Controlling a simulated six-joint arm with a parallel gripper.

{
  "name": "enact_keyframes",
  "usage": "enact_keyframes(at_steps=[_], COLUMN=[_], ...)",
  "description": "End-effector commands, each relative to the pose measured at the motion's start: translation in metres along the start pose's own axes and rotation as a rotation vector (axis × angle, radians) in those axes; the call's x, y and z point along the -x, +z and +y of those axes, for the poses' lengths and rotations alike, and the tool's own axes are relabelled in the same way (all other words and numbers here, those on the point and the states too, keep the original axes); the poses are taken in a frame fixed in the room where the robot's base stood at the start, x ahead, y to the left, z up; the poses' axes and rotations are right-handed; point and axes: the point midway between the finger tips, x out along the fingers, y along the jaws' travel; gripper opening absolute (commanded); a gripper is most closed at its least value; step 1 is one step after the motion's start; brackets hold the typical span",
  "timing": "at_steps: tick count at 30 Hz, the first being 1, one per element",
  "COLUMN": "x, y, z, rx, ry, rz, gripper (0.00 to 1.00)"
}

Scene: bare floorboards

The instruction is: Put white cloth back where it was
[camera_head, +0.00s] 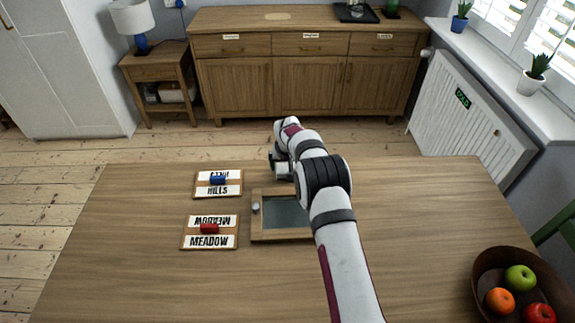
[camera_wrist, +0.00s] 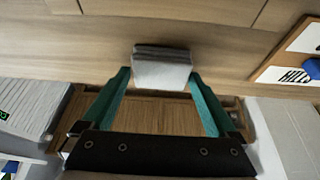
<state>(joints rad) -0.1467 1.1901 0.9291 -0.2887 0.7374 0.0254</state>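My gripper (camera_wrist: 160,75) has its two green fingers on either side of a folded white cloth (camera_wrist: 163,70), which has a greyer upper edge. The fingertips meet the cloth's sides, and it appears held between them. In the head view my gripper (camera_head: 281,163) is beyond the far side of the small framed slate (camera_head: 286,212), near the table's far edge. My arm covers the slate's right part. The cloth is mostly hidden there by my wrist.
Left of the slate lie a HILLS card (camera_head: 218,190) with a blue piece and a MEADOW card (camera_head: 210,241) with a red piece. A fruit bowl (camera_head: 485,270) stands at the table's front right. A wooden sideboard (camera_head: 305,75) stands beyond the table. The table's left side is clear.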

Motion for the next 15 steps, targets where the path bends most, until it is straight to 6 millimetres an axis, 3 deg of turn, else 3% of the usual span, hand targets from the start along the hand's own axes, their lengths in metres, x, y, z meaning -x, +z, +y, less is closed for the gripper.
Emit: enact_keyframes(at_steps=[9, 15], x=[0.004, 0.043], y=[-0.002, -0.002], z=[0.0, 0.0], rx=[0.0, 0.0], ry=[0.0, -0.001], rz=[0.002, 0.002], gripper=[1.0, 1.0])
